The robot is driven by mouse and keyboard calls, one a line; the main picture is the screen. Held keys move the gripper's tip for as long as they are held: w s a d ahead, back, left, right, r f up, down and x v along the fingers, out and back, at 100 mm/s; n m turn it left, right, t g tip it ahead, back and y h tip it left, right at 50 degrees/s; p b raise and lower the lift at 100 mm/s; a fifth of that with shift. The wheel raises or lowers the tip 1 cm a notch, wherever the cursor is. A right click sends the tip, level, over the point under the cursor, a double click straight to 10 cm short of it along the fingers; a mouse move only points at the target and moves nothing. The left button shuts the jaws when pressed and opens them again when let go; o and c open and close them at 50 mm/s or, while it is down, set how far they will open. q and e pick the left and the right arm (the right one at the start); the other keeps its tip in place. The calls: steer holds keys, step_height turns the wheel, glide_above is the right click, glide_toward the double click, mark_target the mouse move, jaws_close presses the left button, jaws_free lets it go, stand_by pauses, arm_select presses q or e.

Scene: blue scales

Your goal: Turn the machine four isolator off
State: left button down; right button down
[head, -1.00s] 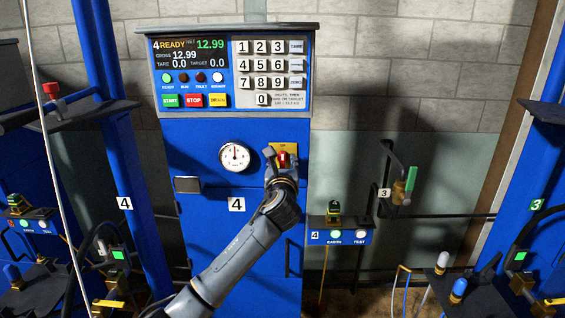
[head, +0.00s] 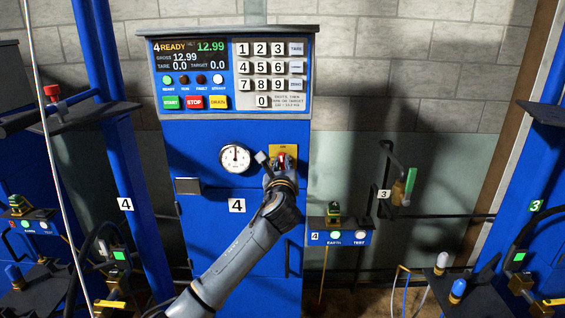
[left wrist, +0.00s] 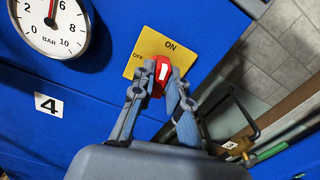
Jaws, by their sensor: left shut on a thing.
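The machine four isolator is a yellow plate (head: 284,149) with a red knob (head: 282,161) on the blue cabinet, right of the gauge. In the left wrist view, the plate (left wrist: 138,70) carries ON at its top and OFF at its left. My right gripper is not in view.
Above is the panel with keypad (head: 270,74) and a display (head: 188,54) reading 4 READY. The round gauge (head: 235,158) is just left of the isolator. A small shelf with EARTH and TEST lamps (head: 338,237) and a green-handled valve (head: 410,182) stand to the right.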

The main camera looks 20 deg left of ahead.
arm_select(q)
steer(key=n, duration=0.3)
steer(key=shift+a+n+p, duration=0.1)
steer(key=shift+n+p, duration=0.2)
steer(key=shift+n, duration=0.1)
steer(key=n, duration=0.3)
steer(key=shift+s+f+n, duration=0.1)
steer(key=shift+f+n, duration=0.1)
steer(key=shift+n, duration=0.1)
steer(key=shift+a+f+n+b, duration=0.15)
steer(key=shift+n+b, duration=0.35)
steer(key=shift+n, duration=1.55)
steer(key=shift+f+n+b, duration=0.1)
steer(key=shift+n+b, duration=0.35)
steer(key=shift+n, duration=1.6)
steer(key=c, duration=1.3)
jaws_free()
steer(key=v, duration=1.2)
